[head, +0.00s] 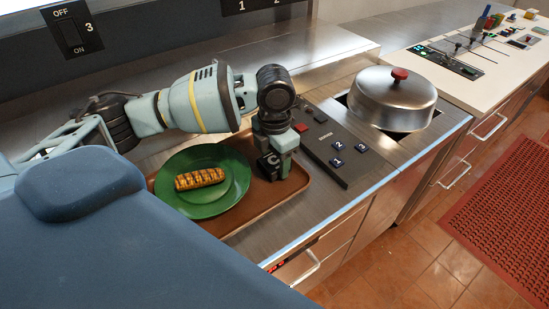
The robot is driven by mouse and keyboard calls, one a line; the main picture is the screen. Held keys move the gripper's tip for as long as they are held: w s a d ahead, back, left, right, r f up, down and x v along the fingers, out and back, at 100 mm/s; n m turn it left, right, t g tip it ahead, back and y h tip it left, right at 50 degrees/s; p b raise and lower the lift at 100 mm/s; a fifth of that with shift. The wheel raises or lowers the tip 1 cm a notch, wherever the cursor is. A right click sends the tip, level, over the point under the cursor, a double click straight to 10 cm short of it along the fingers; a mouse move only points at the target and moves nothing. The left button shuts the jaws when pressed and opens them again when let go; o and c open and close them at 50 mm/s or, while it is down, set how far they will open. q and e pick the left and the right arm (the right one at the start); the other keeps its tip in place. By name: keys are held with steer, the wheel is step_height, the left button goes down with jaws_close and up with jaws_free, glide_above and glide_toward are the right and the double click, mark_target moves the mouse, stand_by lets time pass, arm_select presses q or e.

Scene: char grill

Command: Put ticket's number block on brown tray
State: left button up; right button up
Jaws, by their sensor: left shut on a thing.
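My left gripper (276,166) comes in from the left and points down over the right part of the brown tray (262,212). It is shut on a small dark block (268,165) with a pale mark that I cannot read clearly. The block is low at the tray; I cannot tell whether it touches the surface. A green plate (216,207) with a grilled, striped piece of food (200,179) sits on the tray, left of the gripper. My right gripper is not in view.
The tray's front right part is bare.

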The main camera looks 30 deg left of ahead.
mark_target(275, 160)
arm_select(q)
steer(key=shift+f, duration=0.15)
steer(key=o, duration=1)
steer(key=shift+o, duration=0.2)
step_height(275, 160, up, 12)
steer(key=shift+p, duration=0.3)
